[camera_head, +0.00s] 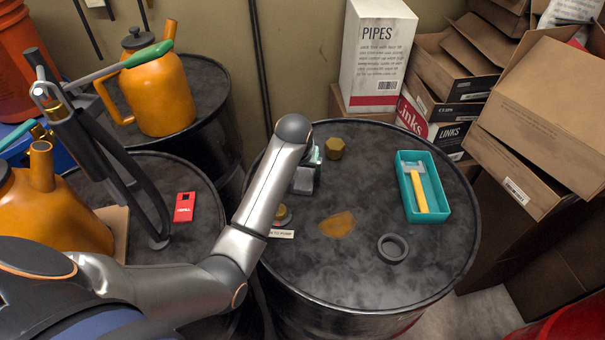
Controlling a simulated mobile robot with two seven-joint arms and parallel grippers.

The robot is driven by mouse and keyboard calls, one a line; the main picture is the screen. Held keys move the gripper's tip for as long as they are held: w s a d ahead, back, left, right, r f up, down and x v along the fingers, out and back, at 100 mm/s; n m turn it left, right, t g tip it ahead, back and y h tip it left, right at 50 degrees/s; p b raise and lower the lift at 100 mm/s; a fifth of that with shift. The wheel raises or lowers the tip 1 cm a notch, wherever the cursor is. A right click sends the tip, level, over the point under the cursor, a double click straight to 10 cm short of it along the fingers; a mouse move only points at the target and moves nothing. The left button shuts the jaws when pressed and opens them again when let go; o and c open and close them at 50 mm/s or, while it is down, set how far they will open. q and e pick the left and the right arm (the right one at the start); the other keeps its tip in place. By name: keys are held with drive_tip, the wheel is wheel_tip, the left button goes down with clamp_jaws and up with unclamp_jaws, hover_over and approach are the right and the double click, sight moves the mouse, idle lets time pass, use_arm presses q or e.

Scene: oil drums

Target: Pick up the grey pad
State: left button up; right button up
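My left arm comes in from the left and reaches over the right-hand drum. Its wrist bends down at the drum's left side, and what looks like my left gripper (303,180) shows only in part beside the forearm. Its fingers are too small and too covered to tell open from shut. I cannot clearly pick out the grey pad; a small pale grey-green piece (316,154) shows just behind the gripper, but I cannot tell what it is. My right gripper is not in view.
Cardboard boxes (545,105) crowd the right. Orange cans stand at left.

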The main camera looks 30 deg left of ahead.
use_arm(q)
drive_tip(key=c, duration=0.9)
drive_tip(key=shift+r, duration=0.15)
